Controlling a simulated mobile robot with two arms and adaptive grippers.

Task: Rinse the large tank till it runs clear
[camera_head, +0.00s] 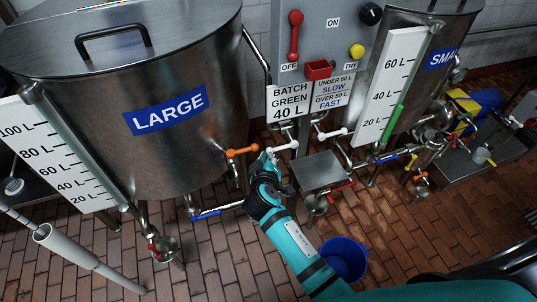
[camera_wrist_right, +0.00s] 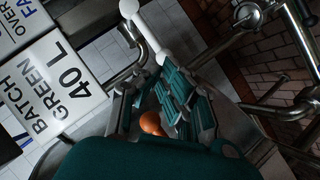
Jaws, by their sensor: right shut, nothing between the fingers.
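The steel tank labelled LARGE (camera_head: 165,110) stands at the left with a lid. Its white level scale (camera_head: 60,160) shows no coloured column that I can make out. An orange-handled valve (camera_head: 243,152) and a blue-handled valve (camera_head: 206,215) sit on its pipework, and a red-handled valve (camera_head: 153,248) is below it. My right gripper (camera_head: 268,160) is shut and empty, close to a white valve lever (camera_head: 283,147). In the right wrist view the teal fingers (camera_wrist_right: 160,95) are just below the white lever (camera_wrist_right: 143,35); contact is unclear. An orange knob (camera_wrist_right: 151,123) is nearby. My left gripper is out of view.
The SMALL tank (camera_head: 425,80) has a green gauge bar (camera_head: 392,123). A blue bucket (camera_head: 344,260) stands on the brick floor.

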